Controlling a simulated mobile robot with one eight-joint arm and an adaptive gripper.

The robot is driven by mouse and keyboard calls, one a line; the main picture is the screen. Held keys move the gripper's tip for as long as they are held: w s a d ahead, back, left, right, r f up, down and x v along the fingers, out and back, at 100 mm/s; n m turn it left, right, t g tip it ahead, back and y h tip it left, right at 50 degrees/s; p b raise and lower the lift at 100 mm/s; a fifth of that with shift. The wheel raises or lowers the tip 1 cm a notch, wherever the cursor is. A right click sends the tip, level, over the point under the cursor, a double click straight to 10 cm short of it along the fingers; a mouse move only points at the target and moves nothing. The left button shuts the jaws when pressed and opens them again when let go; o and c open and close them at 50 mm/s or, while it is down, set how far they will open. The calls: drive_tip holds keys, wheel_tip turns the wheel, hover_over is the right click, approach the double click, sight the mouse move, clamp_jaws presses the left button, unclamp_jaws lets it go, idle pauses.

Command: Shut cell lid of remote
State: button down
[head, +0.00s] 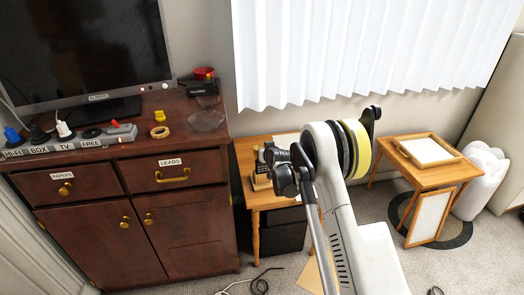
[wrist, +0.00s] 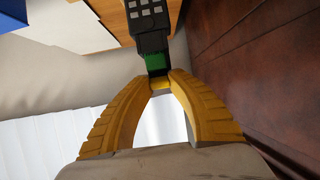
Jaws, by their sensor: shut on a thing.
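The dark remote (wrist: 150,22) shows in the wrist view, with pale grey buttons at the top and a green section (wrist: 155,62) near its lower end. My gripper's yellow fingers (wrist: 158,76) close on the small dark and yellow part at that end. I cannot tell whether this part is the cell lid or the remote's body. In the head view the remote (head: 261,169) is on the small wooden table (head: 243,153), just left of my black wrist joint. My fingertips are mostly hidden there.
A dark wooden cabinet (head: 190,215) with a TV (head: 80,45) stands at the left, close beside the table. Another small wooden table (head: 425,155) is at the right. Cables lie on the carpet.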

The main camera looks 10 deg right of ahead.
drive_tip(key=c, duration=1.2)
unclamp_jaws()
drive_tip(key=shift+s, duration=0.1)
drive_tip(key=v, duration=1.1)
drive_tip(key=shift+s+d+r, duration=0.1)
drive_tip(key=shift+s+r, duration=0.1)
drive_tip(key=shift+s, duration=0.15)
